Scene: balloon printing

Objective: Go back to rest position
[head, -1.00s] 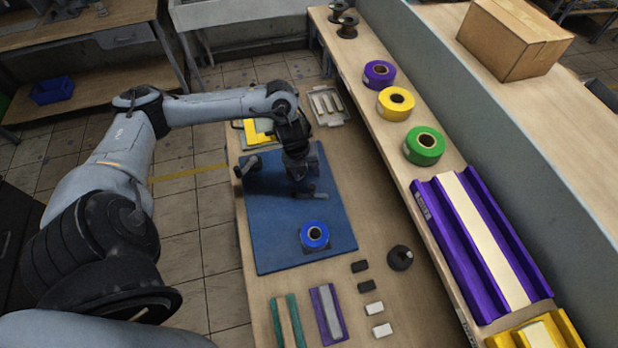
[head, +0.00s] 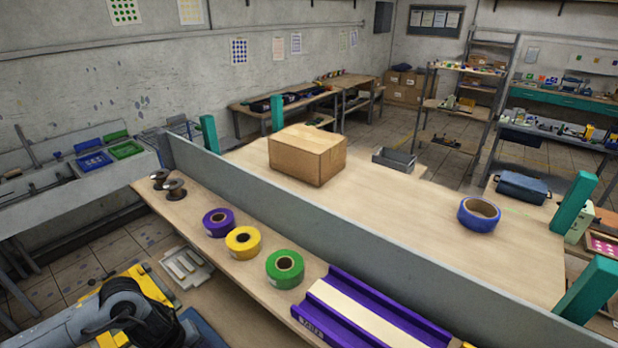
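My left arm (head: 115,315) shows only in the bottom left corner of the head view, over the near workbench. Its gripper is out of the frame. My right arm and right gripper are not in view. The blue mat (head: 203,330) on the near bench shows only as a small corner at the bottom edge, beside my arm.
A raised shelf (head: 205,255) carries purple (head: 218,222), yellow (head: 243,242) and green (head: 285,268) rolls and a purple tray (head: 385,310). Behind the grey divider (head: 330,240), a table holds a cardboard box (head: 307,155) and a blue roll (head: 479,214).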

